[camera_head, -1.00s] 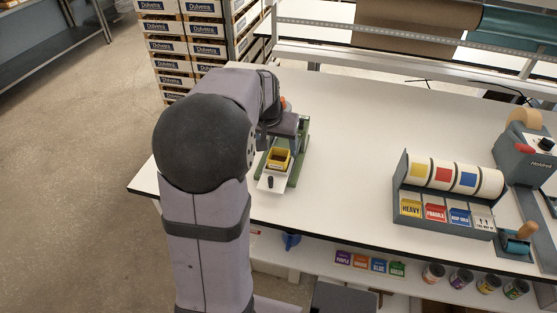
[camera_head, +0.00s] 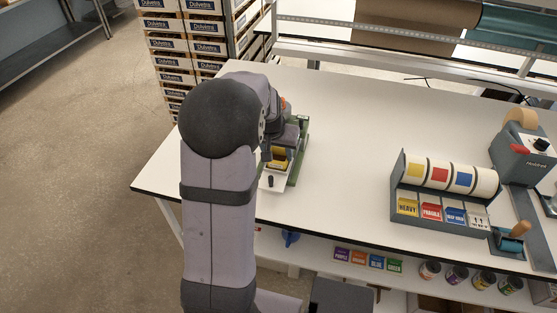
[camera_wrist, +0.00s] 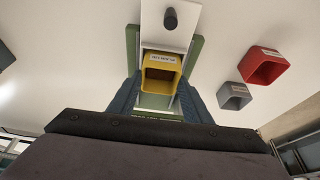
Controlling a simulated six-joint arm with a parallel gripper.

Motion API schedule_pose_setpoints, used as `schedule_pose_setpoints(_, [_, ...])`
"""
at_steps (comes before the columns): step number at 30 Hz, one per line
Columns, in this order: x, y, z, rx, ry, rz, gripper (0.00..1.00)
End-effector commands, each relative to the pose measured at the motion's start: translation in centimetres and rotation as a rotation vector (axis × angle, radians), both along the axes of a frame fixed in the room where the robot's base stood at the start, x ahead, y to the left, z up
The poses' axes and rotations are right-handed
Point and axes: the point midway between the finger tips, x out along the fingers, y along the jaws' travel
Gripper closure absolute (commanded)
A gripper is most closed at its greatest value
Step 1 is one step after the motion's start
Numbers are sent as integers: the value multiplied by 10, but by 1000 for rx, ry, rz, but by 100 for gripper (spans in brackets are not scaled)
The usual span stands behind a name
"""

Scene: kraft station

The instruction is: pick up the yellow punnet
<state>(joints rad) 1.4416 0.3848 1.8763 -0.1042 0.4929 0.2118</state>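The yellow punnet (camera_wrist: 161,83) is a small open box with a white label. It sits on a green-framed stand (camera_wrist: 132,45) with a white plate and a dark knob. In the head view the punnet (camera_head: 278,164) is partly covered by my arm. My gripper (camera_wrist: 159,92) is open, with one dark finger on each side of the punnet in the wrist view. Its fingers do not look closed on the punnet; whether they touch it I cannot tell. In the head view my gripper (camera_head: 284,148) is over the stand.
A red punnet (camera_wrist: 262,66) and a grey punnet (camera_wrist: 234,96) stand to the right in the wrist view. A label dispenser (camera_head: 445,190) and a tape machine (camera_head: 528,150) are on the table's right. The white table (camera_head: 345,130) between is clear.

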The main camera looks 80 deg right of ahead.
Motion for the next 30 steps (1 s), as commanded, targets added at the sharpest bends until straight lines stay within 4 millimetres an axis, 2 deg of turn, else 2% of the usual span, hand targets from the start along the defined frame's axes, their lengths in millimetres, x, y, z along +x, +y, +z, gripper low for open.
schedule_pose_setpoints(2, [0, 0, 0, 0, 0, 0, 77])
schedule_pose_setpoints(3, [0, 0, 0, 0, 0, 0, 80])
schedule_pose_setpoints(13, [0, -1, 8, -3, 0, 0, 80])
schedule_pose_setpoints(30, [0, -1, 90, -3, 0, 0, 80])
